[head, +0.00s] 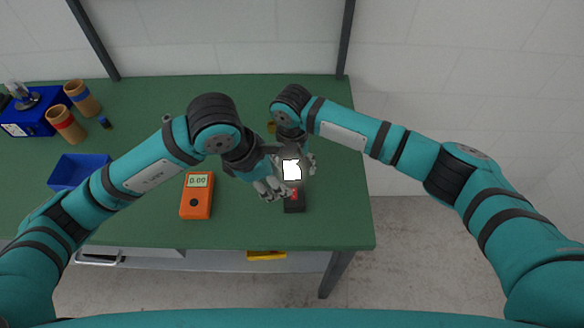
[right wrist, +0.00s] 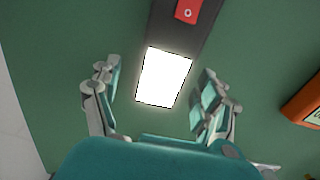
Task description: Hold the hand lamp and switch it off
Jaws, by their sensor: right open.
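The hand lamp (head: 294,206) is a dark grip with a bright white panel and a red switch (head: 294,194). It lies on the green table near the front edge, and its panel is lit. In the right wrist view the lit panel (right wrist: 163,77) and red switch (right wrist: 188,10) show clearly. My right gripper (head: 295,165) is open above the panel; in the right wrist view its fingers (right wrist: 158,92) stand on both sides of the panel, apart from it. My left gripper (head: 270,190) is just left of the lamp, pointing down; its finger gap is unclear.
An orange meter (head: 197,196) reading 0.00 lies left of the lamp. A blue tray (head: 78,171), two tan cups (head: 66,124) and a blue box (head: 33,110) stand further left.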

